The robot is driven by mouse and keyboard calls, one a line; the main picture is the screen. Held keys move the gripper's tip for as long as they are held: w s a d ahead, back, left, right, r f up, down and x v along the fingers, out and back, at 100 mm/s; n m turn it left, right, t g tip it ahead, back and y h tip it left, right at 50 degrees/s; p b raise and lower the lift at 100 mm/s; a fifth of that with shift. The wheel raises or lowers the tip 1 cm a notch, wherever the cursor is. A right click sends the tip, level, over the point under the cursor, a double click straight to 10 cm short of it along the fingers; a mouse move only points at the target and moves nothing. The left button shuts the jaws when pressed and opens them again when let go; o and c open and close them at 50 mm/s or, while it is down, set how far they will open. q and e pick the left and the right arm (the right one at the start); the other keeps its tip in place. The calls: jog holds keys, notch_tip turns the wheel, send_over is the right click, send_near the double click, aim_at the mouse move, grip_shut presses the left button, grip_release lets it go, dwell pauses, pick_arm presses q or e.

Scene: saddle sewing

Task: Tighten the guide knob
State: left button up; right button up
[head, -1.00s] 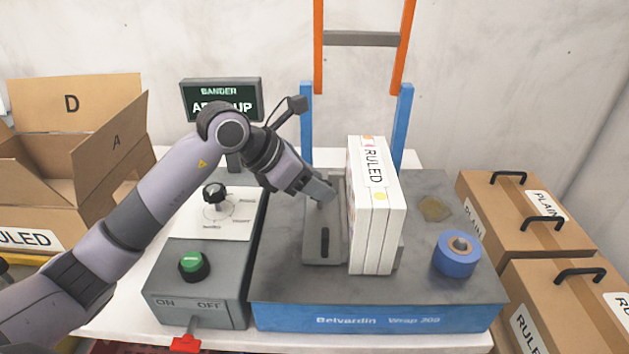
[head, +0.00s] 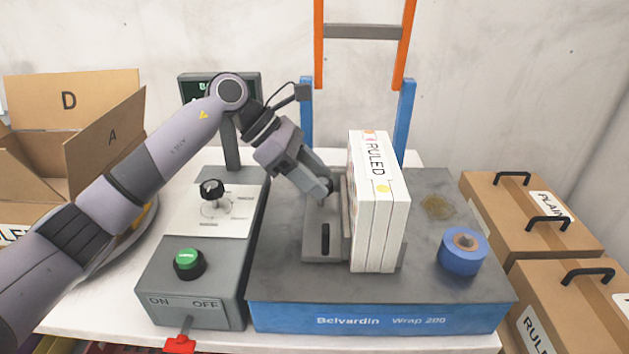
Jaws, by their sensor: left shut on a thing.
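My left gripper (head: 324,191) reaches in from the left and points down at the grey guide (head: 318,215) on the wrapping machine. It is shut at the far end of the guide, on a small dark part there that I take to be the guide knob; the fingers hide most of it. The guide has a dark slot (head: 325,238) nearer the front. Its upright plate stands close beside a stack of white books marked RULED (head: 377,215). My right gripper is not in view.
A blue tape roll (head: 462,252) lies right of the books on the machine's deck (head: 280,275). Left is a control box with a green button (head: 188,262), a black dial (head: 212,190) and a red lever (head: 180,344). Cartons (head: 540,215) stand at right; an open carton (head: 105,150) at left.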

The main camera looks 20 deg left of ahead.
pick_arm(q)
jog(key=shift+w+m+g+b, duration=0.15)
jog(key=shift+m+g+b, duration=0.15)
jog(key=shift+m+g, duration=0.8)
jog(key=shift+m, duration=0.4)
jog(key=o, duration=1.1)
jog(key=shift+c, duration=0.2)
jog(key=shift+a+r, duration=0.1)
jog(key=v, duration=0.7)
jog(key=shift+b, duration=0.3)
